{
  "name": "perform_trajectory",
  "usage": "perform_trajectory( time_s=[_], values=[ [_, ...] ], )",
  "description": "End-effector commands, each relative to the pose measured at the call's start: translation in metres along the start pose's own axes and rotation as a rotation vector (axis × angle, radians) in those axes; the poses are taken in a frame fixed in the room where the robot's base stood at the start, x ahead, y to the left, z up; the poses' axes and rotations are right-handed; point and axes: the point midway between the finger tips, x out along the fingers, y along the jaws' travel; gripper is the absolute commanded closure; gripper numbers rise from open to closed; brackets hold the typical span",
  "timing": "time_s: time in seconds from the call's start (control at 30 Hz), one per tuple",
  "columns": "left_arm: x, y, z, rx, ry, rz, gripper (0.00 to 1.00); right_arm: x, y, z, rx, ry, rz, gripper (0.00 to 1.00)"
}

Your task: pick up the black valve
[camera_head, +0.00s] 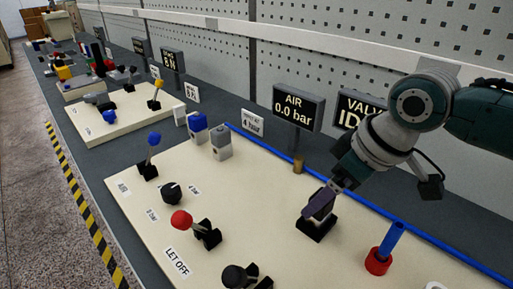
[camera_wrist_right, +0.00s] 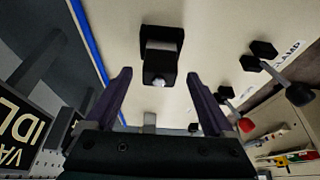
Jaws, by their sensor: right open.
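A black block-shaped fixture on a black base, which I take as the black valve (camera_head: 317,231), stands on the cream panel (camera_head: 262,215) below the signs. It also shows in the right wrist view (camera_wrist_right: 161,52), straight ahead of the fingers, with a small pale tip at its near end. My right gripper (camera_head: 319,207) hangs over it and hides its upper part in the head view. In the wrist view the purple fingers (camera_wrist_right: 157,80) are spread on either side of the line to it, with nothing held between them. Whether they reach around it I cannot tell. My left gripper is not in view.
A red ring with a blue tube (camera_head: 379,261) stands right of the valve. A red-knobbed lever (camera_head: 183,221) and a black knob (camera_head: 171,191) are to the left. A brass cylinder (camera_head: 298,166) stands behind. The AIR sign (camera_head: 298,106) reads 0.0 bar.

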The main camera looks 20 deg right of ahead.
Motion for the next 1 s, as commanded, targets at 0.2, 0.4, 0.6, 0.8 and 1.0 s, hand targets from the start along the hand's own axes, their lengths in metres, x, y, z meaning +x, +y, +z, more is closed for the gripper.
perform_trajectory(
  time_s=[0.2,0.4,0.6,0.8,1.0],
  values=[
    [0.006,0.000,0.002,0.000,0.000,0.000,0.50,0.019,0.000,0.001,0.000,0.000,0.001,0.12],
    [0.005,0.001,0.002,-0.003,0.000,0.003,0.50,0.019,0.001,0.001,-0.001,0.000,0.001,0.14],
    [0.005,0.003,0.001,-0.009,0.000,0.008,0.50,0.018,0.001,0.001,-0.001,0.000,0.001,0.36],
    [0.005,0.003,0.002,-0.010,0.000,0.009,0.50,0.018,0.001,0.001,-0.001,0.000,0.001,0.59],
    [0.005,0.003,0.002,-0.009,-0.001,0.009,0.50,0.018,0.001,0.001,-0.001,0.000,0.001,0.81]
  ],
)
